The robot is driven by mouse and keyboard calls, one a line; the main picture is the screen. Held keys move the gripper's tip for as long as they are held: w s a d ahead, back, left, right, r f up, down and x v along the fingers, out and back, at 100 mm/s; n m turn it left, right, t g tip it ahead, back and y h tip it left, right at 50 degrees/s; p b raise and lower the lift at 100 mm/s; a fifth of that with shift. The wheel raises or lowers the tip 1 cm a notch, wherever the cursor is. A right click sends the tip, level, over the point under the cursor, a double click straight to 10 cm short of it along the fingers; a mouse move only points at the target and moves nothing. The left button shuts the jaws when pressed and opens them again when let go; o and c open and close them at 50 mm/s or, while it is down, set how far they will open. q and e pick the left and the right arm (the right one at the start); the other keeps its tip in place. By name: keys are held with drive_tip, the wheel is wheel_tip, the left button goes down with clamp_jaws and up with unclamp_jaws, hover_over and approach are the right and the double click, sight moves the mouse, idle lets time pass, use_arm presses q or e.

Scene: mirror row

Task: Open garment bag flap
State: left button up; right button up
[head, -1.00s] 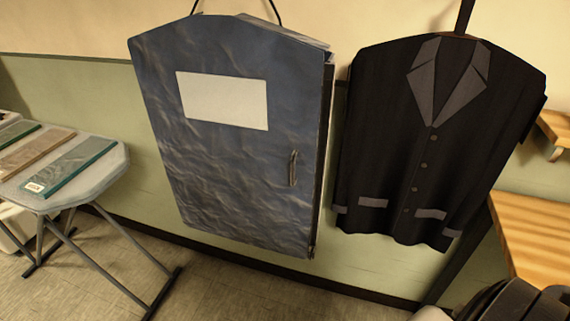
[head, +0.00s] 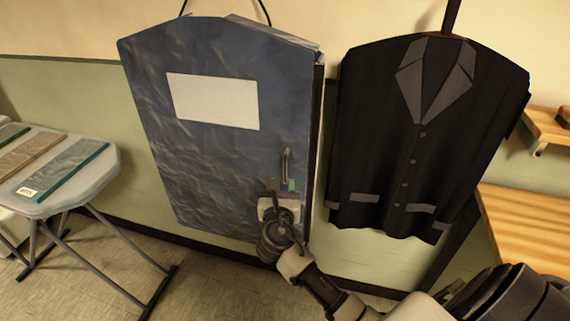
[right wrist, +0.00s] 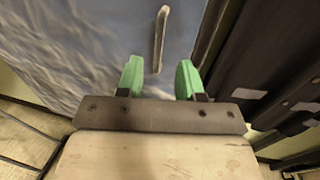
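The blue garment bag (head: 215,165) hangs on the wall, with a white label panel (head: 213,101) on its front. Its flap looks closed against the dark edge at the right. A thin upright handle (head: 285,165) sits on the flap's right side; it also shows in the right wrist view (right wrist: 160,38). My right gripper (head: 281,186) is in front of the bag at the handle's lower end. In the right wrist view its green fingertips (right wrist: 158,78) are spread apart and empty, with the handle ahead of and between them. My left gripper is not in view.
A black jacket (head: 423,140) hangs just right of the bag. A small folding table (head: 92,185) with flat sample strips stands at left. A wooden bench (head: 530,235) and a small shelf (head: 545,125) are at right. Floor below the bag is clear.

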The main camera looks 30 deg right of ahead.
sight(285, 166)
drive_tip(key=x, duration=0.9)
drive_tip(key=shift+w, duration=0.1)
drive_tip(key=shift+c, duration=0.5)
clamp_jaws()
